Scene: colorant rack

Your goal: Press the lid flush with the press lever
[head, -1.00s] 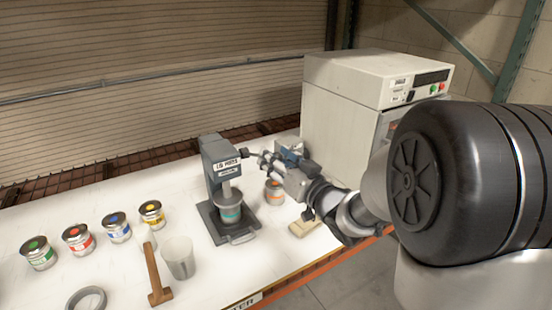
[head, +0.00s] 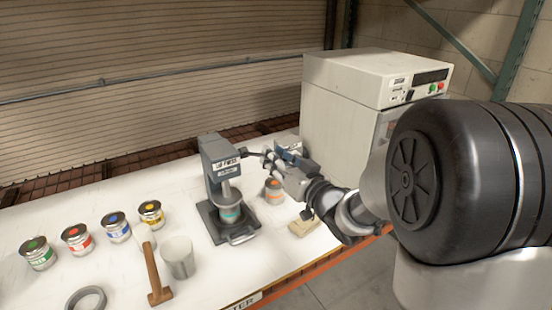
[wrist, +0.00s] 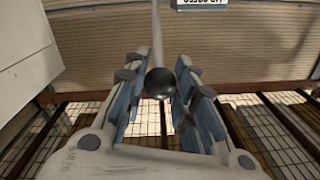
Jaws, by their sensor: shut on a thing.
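The grey lid press (head: 213,165) stands upright on the white table. A can with a teal label (head: 231,215) sits on its base under the plunger. The can's lid is at the plunger's foot, and I cannot tell whether it is flush. The press lever (head: 251,154) sticks out to the right from the press head, roughly level. My gripper (head: 272,159) is at the lever's outer end, shut on it. In the wrist view, the lever's dark ball knob (wrist: 160,82) sits between the two blue-lined fingers, with the rod running away from it.
An orange-label can (head: 273,191) and a small tan block (head: 303,226) stand near my arm. Several coloured cans, a mallet (head: 156,277) and a grey cup (head: 178,257) are left of the press. A large white machine (head: 345,95) stands behind right.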

